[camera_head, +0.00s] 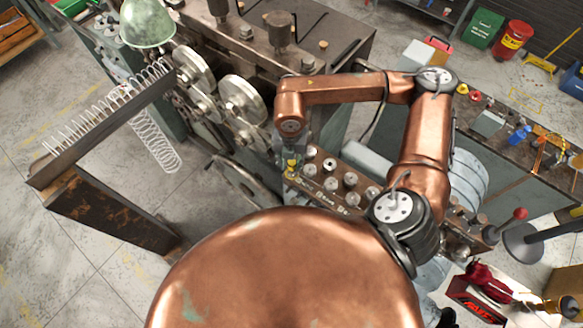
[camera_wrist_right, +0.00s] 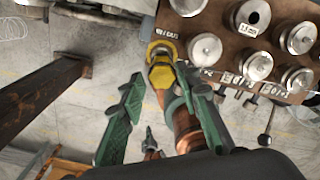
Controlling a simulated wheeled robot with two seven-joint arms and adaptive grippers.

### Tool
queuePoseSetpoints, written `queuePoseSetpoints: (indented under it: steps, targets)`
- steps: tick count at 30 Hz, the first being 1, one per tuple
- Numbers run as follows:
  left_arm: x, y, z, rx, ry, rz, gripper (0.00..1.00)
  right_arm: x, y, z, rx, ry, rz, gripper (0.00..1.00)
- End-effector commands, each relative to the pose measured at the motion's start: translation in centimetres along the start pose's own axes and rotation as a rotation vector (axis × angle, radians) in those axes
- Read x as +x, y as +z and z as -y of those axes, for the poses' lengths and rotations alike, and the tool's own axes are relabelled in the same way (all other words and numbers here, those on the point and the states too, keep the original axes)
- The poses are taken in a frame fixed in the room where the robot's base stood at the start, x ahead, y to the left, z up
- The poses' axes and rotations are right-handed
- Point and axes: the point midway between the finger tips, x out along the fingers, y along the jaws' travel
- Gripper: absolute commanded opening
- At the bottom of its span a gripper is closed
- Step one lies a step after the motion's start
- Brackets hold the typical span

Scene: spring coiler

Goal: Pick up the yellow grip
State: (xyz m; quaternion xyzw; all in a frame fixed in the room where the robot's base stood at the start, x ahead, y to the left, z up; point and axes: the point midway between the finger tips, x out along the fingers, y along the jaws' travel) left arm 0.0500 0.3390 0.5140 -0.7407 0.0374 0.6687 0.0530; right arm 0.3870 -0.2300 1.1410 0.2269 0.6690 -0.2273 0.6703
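The yellow grip (camera_wrist_right: 161,74) is at the left end of a brown board of silver knobs. In the right wrist view it sits between the tips of my right gripper's green fingers (camera_wrist_right: 158,84). The right finger is close beside it, and whether they touch I cannot tell. The left finger stands apart from it with a gap. In the head view the yellow grip (camera_head: 291,166) is small and partly hidden beneath my right gripper (camera_head: 290,155), which points down from the copper arm. My left gripper does not show.
The board (camera_wrist_right: 223,45) carries several round silver knobs close on the right. The coiling machine (camera_head: 250,55) with its rollers stands behind. A beam with a coiled spring (camera_head: 155,140) is at the left. A bench (camera_head: 520,165) with tools is at the right.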

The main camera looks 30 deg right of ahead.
Motion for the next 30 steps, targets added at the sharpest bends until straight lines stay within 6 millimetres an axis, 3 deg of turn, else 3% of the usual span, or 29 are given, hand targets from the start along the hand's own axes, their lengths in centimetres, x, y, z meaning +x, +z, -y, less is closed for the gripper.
queuePoseSetpoints:
  steps: [4, 9, 17, 30]
  targets:
    - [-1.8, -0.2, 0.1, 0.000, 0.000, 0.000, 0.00, 1.9, 0.4, 0.4, 0.002, -0.004, -0.004, 0.30]
    - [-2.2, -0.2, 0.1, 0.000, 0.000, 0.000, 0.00, 3.9, 0.5, 0.3, 0.001, -0.002, -0.002, 0.30]
    - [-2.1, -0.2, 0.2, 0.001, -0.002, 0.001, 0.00, 4.4, 0.5, 0.3, 0.001, -0.001, -0.001, 0.30]
    - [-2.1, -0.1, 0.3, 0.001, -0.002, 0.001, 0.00, 4.4, 0.5, 0.3, 0.001, -0.001, -0.001, 0.01]
